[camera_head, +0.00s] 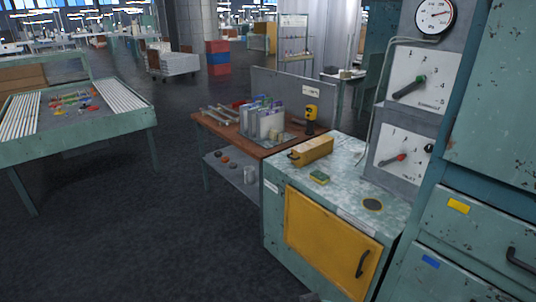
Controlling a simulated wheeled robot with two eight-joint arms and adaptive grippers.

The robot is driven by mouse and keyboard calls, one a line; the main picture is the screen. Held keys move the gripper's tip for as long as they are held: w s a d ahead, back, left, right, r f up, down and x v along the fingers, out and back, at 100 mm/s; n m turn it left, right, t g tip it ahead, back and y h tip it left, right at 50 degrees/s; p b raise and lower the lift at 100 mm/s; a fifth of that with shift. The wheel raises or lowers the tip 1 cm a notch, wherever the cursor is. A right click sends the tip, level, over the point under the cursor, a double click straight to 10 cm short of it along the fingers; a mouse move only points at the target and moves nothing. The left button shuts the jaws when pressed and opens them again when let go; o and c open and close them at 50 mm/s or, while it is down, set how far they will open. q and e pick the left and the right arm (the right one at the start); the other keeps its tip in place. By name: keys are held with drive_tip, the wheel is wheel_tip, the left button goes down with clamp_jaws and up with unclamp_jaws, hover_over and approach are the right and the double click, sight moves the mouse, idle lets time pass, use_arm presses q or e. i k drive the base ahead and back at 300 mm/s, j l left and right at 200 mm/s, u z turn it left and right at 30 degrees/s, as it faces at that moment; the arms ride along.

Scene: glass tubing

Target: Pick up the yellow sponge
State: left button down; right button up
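A small yellow sponge (319,178) with green on it lies on the worn, pale top of the teal cabinet (350,187). It sits near the cabinet's front left edge, just in front of a larger yellow box (311,151). The sponge looks uncovered, with clear surface to its right. Neither of my grippers can be made out in the head view. A small dark shape shows at the bottom edge, too cut off to identify.
The cabinet has a yellow door (330,243) with a dark handle. A panel with dials (414,78) rises behind it at right. A wooden workbench (228,130) holding racks and a yellow device (312,112) adjoins it. Open dark floor (130,240) lies to the left.

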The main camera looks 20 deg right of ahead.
sight(323, 179)
drive_tip(key=i+u, duration=0.15)
drive_tip(key=i, duration=0.8)
drive_tip(key=i+z, duration=0.55)
drive_tip(key=z, duration=0.2)
drive_tip(key=i+z, duration=0.35)
drive_tip(key=i+l+z, duration=0.1)
drive_tip(key=i+z, duration=0.2)
drive_tip(key=i, duration=0.15)
drive_tip(key=i+z, duration=0.35)
drive_tip(key=i, duration=0.15)
